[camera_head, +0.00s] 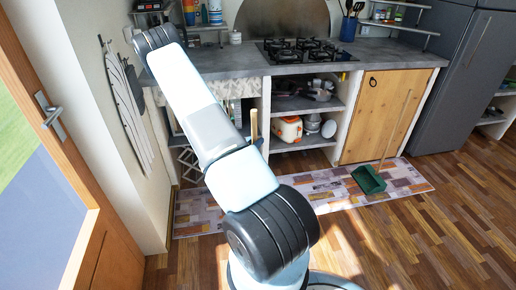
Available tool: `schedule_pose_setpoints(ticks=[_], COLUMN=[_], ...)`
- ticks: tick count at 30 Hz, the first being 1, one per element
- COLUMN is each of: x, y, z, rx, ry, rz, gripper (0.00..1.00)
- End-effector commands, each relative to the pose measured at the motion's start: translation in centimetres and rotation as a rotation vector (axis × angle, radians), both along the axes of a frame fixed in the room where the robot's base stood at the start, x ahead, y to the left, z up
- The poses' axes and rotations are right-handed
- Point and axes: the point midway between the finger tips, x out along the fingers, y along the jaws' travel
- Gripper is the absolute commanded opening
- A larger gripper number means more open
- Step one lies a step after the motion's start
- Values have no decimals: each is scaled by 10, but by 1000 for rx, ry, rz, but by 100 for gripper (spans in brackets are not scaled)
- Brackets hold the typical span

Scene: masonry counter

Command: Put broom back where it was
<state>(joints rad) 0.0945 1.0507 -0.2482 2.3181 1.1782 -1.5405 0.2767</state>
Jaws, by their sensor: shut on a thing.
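A short length of upright wooden stick (254,124) shows just right of my arm, in front of the open shelves. It may be the broom's handle; its lower part and any bristles are hidden behind my arm. A green dustpan (369,179) with a long wooden handle stands on the patterned mat, its handle leaning toward the wooden cabinet door. My gripper is not visible; my own arm rises across the middle of the view and hides what is behind it.
A patterned mat (325,190) lies along the masonry counter (210,62). The counter has open shelves with pots and an orange-and-white appliance (287,129), and a wooden door (383,112). A grey fridge (468,75) stands right. The wooden floor at right is clear.

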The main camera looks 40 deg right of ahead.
Motion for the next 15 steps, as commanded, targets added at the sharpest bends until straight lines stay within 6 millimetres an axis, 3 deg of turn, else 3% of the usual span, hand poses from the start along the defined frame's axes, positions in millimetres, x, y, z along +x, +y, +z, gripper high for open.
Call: schedule_pose_setpoints(ticks=[7,15], x=[2,2], y=[-9,-10], z=[-11,-39], rx=[-1,-1], ry=[0,0], rz=[0,1], gripper=[0,0])
